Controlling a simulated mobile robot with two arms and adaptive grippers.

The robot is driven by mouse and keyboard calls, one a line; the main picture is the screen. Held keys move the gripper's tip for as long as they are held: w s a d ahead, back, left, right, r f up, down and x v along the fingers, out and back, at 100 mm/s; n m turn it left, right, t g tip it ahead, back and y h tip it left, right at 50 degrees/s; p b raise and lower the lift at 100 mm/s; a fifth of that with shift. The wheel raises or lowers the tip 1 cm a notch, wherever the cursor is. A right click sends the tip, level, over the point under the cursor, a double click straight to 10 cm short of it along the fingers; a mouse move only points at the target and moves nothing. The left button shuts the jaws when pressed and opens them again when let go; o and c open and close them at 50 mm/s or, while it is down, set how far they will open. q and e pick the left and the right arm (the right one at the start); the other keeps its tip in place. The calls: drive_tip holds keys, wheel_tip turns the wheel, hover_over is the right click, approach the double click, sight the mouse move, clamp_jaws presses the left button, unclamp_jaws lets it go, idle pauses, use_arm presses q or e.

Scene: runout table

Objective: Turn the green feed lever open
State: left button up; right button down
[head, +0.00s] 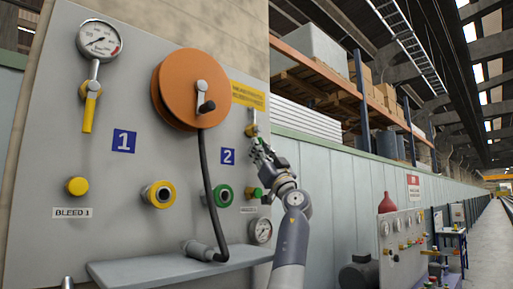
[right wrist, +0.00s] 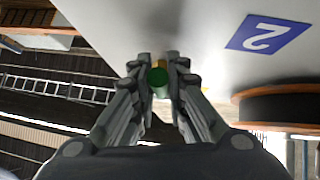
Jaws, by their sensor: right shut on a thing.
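The green feed lever (right wrist: 158,76) shows in the right wrist view as a round green end between my fingertips, with a bit of yellow behind it. In the head view its brass valve body (head: 251,114) sits on the grey panel right of the hose reel, above the right gripper, and the lever is mostly hidden by the fingers. My right gripper (head: 260,149) is shut on the lever, reaching up from the lower right; it also shows in the right wrist view (right wrist: 159,72). My left gripper is not in view.
The panel (head: 140,90) also carries a yellow lever (head: 88,112) hanging down, a gauge (head: 99,40), an orange hose reel (head: 190,88) with a black hose, and yellow and green couplings. A grey shelf (head: 150,268) juts out below. Open aisle lies far right.

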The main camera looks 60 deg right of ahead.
drive_tip(key=c, duration=1.6)
unclamp_jaws()
drive_tip(key=v, duration=1.2)
drive_tip(key=shift+a+f, duration=0.1)
drive_tip(key=shift+w, duration=0.1)
